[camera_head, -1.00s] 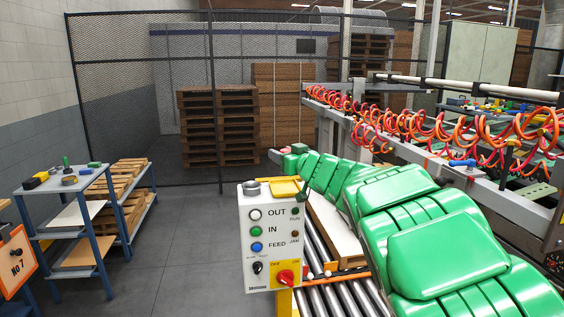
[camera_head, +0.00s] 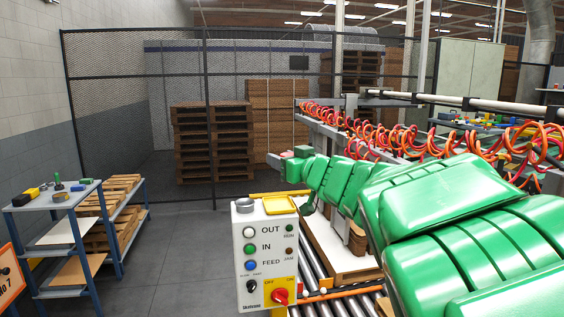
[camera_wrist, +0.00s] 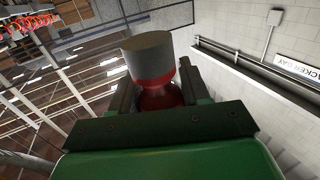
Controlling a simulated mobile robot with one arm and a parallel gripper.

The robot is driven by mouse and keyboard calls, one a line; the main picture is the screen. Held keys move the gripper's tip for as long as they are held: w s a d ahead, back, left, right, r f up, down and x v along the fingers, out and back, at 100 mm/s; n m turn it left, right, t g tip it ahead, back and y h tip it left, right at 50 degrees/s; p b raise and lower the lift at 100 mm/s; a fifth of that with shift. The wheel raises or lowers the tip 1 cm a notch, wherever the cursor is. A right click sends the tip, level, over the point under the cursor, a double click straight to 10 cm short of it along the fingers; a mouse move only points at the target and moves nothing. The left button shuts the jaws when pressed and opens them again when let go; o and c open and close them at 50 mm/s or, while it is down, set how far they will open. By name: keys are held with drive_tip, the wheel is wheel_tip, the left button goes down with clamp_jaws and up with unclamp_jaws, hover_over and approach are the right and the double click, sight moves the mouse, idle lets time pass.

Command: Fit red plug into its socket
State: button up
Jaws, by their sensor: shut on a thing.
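My gripper (camera_wrist: 155,92) is shut on the red plug (camera_wrist: 156,84) in the wrist view. The plug has a red body and a wide grey cylindrical end that sticks out beyond the two dark fingers. In the head view, my green arm reaches from the lower right to the upper left, and its end is above and to the right of the control box (camera_head: 265,255). A grey round piece (camera_head: 245,206) and a yellow plate (camera_head: 280,205) sit on top of the box. I cannot tell which part is the socket.
A roller conveyor (camera_head: 310,262) with a pale board (camera_head: 335,245) runs behind the control box. Red coiled hoses (camera_head: 400,140) hang along a rail at the right. A blue-framed shelf (camera_head: 60,240) stands at the left. The grey floor (camera_head: 185,255) between shelf and box is clear.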

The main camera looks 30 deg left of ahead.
drive_tip(key=w+a+f, duration=0.1)
drive_tip(key=a+f, duration=0.1)
drive_tip(key=a, duration=0.6)
drive_tip(key=w+a+f, duration=0.1)
drive_tip(key=w+a, duration=0.1)
drive_tip(key=a, duration=0.7)
drive_tip(key=shift+s+d+f, duration=0.1)
drive_tip(key=shift+d+f, duration=0.05)
drive_tip(key=shift+f, duration=1.7)
drive_tip(key=shift+s+d+f, duration=0.1)
drive_tip(key=shift+f, duration=1.7)
drive_tip(key=shift+f, duration=1.2)
drive_tip(key=o, duration=1.3)
drive_tip(key=shift+c, duration=0.2)
drive_tip(key=shift+d, duration=0.1)
drive_tip(key=shift+v, duration=3.8)
